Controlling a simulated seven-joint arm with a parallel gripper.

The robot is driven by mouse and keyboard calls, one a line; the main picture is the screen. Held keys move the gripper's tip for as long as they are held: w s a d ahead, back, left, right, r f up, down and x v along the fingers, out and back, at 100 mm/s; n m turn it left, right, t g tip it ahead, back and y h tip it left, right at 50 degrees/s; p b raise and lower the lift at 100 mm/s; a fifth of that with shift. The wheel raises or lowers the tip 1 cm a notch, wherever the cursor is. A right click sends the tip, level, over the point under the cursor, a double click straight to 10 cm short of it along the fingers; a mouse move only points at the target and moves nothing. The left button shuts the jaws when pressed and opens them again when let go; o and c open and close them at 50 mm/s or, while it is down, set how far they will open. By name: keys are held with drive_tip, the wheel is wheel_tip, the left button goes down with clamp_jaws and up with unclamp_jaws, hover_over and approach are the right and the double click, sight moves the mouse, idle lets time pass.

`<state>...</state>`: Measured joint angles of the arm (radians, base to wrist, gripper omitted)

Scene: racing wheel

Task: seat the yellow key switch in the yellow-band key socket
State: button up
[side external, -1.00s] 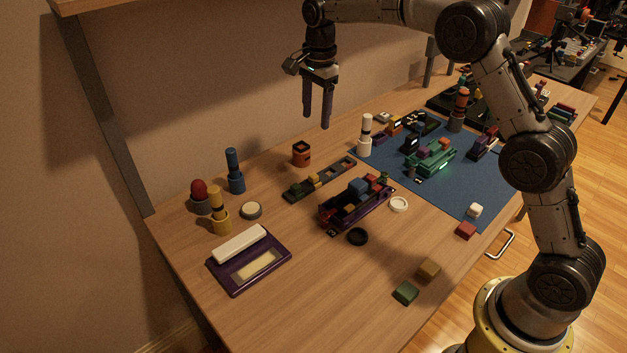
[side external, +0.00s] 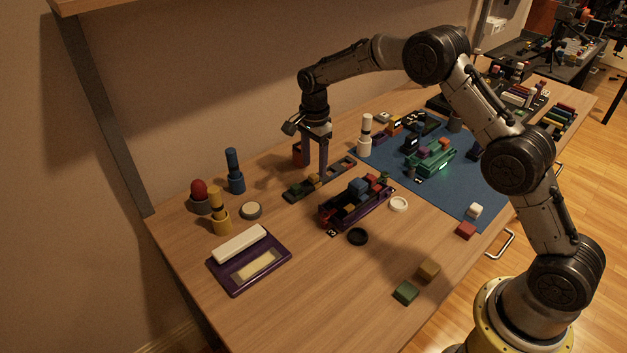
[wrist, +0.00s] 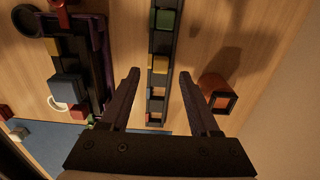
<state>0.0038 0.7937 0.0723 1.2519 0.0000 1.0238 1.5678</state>
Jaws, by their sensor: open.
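A yellow block, seemingly the yellow key switch (wrist: 160,64), sits in a long dark slotted tray (wrist: 157,100). In the wrist view it lies between my open fingertips and slightly beyond them. My gripper (wrist: 159,76) is open and empty, pointing down over this tray, with one finger on each side of the strip. In the side view my gripper (side external: 314,166) hangs low over the tray (side external: 341,167), its fingertips close to it. I cannot tell whether they touch. I cannot clearly pick out the yellow-band key socket.
A green block (wrist: 165,18) shares the tray. An orange-red hollow block (wrist: 216,92) stands close to the right finger. A purple tray of coloured blocks (side external: 330,219) lies in front. A blue mat (side external: 455,192) carries a teal device (side external: 431,160).

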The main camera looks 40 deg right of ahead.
sight(313, 175)
wheel_tip(313, 175, down, 3)
drive_tip(key=shift+a+f, duration=0.1)
drive_tip(key=shift+f, duration=0.05)
clamp_jaws()
